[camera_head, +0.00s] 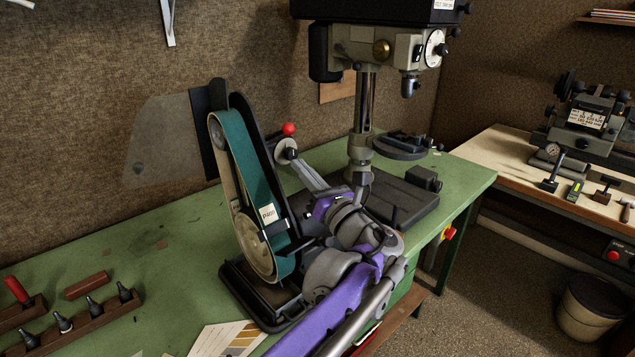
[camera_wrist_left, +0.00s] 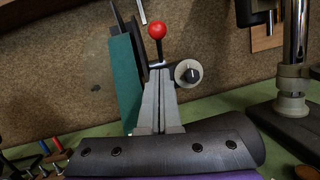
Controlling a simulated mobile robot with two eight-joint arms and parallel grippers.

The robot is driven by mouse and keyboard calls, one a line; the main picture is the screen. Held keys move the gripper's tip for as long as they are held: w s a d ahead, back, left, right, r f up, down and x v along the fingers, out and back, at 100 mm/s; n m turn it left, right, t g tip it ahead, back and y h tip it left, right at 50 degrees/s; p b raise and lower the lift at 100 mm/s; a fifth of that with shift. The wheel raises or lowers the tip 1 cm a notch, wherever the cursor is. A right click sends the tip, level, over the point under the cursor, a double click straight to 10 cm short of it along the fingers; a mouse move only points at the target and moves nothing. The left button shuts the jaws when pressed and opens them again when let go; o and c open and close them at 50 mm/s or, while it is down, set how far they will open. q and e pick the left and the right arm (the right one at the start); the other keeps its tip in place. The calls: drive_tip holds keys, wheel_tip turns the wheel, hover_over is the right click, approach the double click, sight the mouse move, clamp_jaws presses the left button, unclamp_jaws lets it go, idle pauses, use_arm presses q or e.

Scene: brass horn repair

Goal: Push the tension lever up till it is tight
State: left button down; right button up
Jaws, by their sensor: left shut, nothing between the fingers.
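The belt sander (camera_head: 250,190) stands on the green bench with a teal belt marked P400. Its tension lever ends in a red ball (camera_head: 289,129), beside the belt's upper part. In the left wrist view the red ball (camera_wrist_left: 156,31) sits on a short dark stem pointing up. My left gripper (camera_head: 287,161) is shut and empty, its grey fingers reaching up to just below the ball. In the left wrist view the fingertips (camera_wrist_left: 158,68) overlap the stem's lower end; I cannot tell whether they touch it. My right gripper is not in view.
A round knob (camera_wrist_left: 188,73) sits just right of my fingertips. A drill press (camera_head: 364,110) stands close behind my arm on the right. A tool rack (camera_head: 85,318) and a paper chart (camera_head: 225,340) lie at the front left. The bench's left middle is mostly clear.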

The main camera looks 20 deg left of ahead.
use_arm(q)
drive_tip(key=shift+w+a+r+p, duration=0.15)
drive_tip(key=shift+w+a+r, duration=0.25)
drive_tip(key=shift+r, duration=0.2)
drive_tip(key=shift+w+a+r+p, duration=0.15)
drive_tip(key=shift+w+a+r, duration=0.15)
drive_tip(key=shift+r, duration=0.3)
drive_tip(key=shift+w+a+r+p, duration=0.15)
drive_tip(key=shift+w+a+r, duration=0.15)
drive_tip(key=shift+a+r, duration=0.25)
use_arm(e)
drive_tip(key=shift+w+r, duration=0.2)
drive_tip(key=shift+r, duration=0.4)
use_arm(q)
drive_tip(key=shift+d+r, duration=0.1)
